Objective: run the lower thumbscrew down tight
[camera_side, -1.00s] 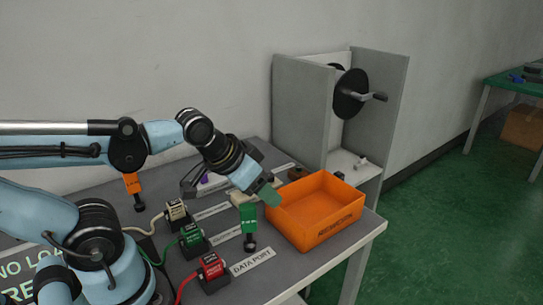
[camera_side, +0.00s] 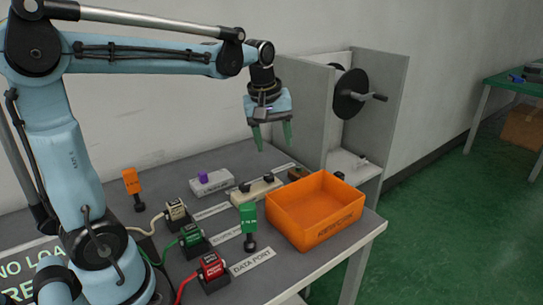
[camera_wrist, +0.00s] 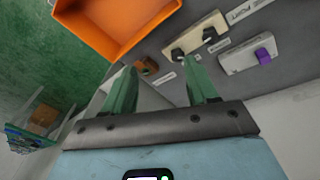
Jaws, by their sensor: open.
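A cream block (camera_side: 246,194) with two dark knobs lies on the grey table, behind and left of the orange bin. It also shows in the wrist view (camera_wrist: 197,32), with one dark knob (camera_wrist: 178,54) nearer the fingers and the other (camera_wrist: 209,34) farther right. These may be the thumbscrews; I cannot tell which is the lower one or how far either is screwed in. My gripper (camera_side: 272,140) points down, open and empty, well above the table. Its green fingers also show in the wrist view (camera_wrist: 160,68).
The orange bin (camera_side: 318,235) stands at the table's right end. A grey cabinet with a black crank wheel (camera_side: 350,94) stands behind it. Red, green and cream plugs with cables sit in front. A grey box with a purple switch (camera_side: 203,178) and a brown piece (camera_side: 297,173) lie near the block.

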